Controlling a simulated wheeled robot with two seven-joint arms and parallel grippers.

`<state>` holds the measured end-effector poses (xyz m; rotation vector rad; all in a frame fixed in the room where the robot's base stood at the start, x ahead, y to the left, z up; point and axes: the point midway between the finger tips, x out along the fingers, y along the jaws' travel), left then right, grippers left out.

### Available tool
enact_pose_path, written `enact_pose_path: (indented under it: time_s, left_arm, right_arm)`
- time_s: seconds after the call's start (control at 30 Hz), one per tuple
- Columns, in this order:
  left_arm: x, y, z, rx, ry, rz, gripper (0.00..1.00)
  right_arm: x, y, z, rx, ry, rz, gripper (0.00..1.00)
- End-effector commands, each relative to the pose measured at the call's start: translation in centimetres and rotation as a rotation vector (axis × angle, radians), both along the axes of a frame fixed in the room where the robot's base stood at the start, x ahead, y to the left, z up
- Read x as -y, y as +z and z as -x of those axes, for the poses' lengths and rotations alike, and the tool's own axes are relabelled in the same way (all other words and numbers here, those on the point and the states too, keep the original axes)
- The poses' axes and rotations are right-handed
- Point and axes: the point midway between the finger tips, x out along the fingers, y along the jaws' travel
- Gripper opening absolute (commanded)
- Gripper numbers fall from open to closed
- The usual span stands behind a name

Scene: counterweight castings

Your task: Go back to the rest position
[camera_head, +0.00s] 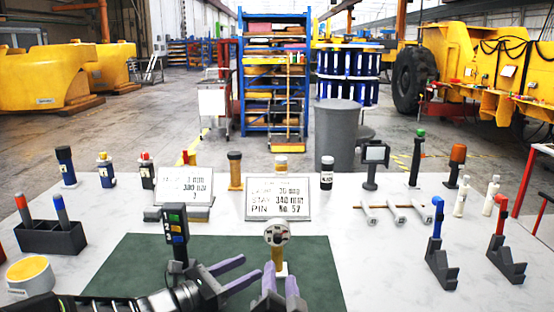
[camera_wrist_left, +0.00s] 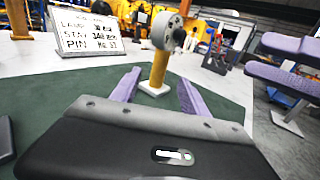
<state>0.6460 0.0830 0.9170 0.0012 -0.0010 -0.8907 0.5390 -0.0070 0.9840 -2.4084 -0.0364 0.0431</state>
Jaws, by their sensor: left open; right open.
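My left gripper (camera_head: 243,271) comes in from the left over the dark green mat (camera_head: 120,265), its purple fingers pointing right. It is open and empty. In the left wrist view its fingers (camera_wrist_left: 158,88) stand apart, with a yellow post (camera_wrist_left: 159,70) with a round grey head showing between and beyond them. The same grey head (camera_head: 276,233) shows in the head view, on a yellow stem and white base. My right gripper (camera_head: 279,280) is low in the head view, close to the post, open and empty. Its purple fingers (camera_wrist_left: 285,65) also show at right in the left wrist view.
A dark handheld device (camera_head: 176,235) with coloured buttons stands upright beside my left gripper. Two white sign plates (camera_head: 279,198) (camera_head: 184,186) stand behind the mat. Black holders (camera_head: 50,237) (camera_head: 505,258) flank it.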

Motion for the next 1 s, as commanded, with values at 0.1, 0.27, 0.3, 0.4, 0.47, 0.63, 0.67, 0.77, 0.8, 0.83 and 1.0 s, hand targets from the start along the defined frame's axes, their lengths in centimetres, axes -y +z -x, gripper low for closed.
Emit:
enact_pose_path:
  time_s: [0.1,0.27,0.3,0.4,0.47,0.63,0.67,0.77,0.8,0.83,1.0]
  left_arm:
    - [-0.9,0.0,0.7,-0.001,0.001,0.0,0.53]
    - [-1.1,0.0,0.9,-0.002,0.0,0.001,0.53]
    - [-1.1,0.0,1.0,-0.002,0.0,0.001,0.53]
    - [-1.1,0.0,0.9,-0.001,0.0,0.001,0.53]
    - [-1.1,0.0,0.9,-0.001,0.0,0.001,0.53]
    - [-1.1,1.4,0.9,-0.001,0.0,0.001,0.53]
    - [-1.1,1.9,0.9,-0.001,0.0,0.001,0.53]
    - [-1.1,3.5,0.9,-0.001,0.0,0.001,0.53]
    - [-1.1,4.2,0.9,-0.001,0.0,0.001,0.53]
    - [-1.1,4.6,0.9,-0.001,0.0,0.001,0.53]
    - [-1.1,7.1,0.9,-0.001,0.0,0.001,0.53]
  right_arm:
    - [0.0,0.0,0.0,0.0,0.0,0.0,0.41]
    - [0.0,0.0,0.0,0.0,0.0,0.0,0.41]
    - [0.0,0.0,0.0,0.0,0.0,0.0,0.41]
    - [0.0,0.0,0.0,0.0,0.0,0.0,0.41]
    - [0.0,0.0,0.0,0.0,0.0,0.0,0.41]
    - [0.0,1.4,0.0,0.0,0.0,0.0,0.41]
    - [0.0,1.9,0.0,0.0,0.0,0.0,0.41]
    - [0.0,3.5,0.0,0.0,0.0,0.0,0.41]
    - [0.0,4.2,0.0,0.0,0.0,0.0,0.41]
    - [0.0,4.6,0.0,0.0,0.0,0.0,0.41]
    - [0.0,7.1,0.0,0.0,0.0,0.0,0.41]
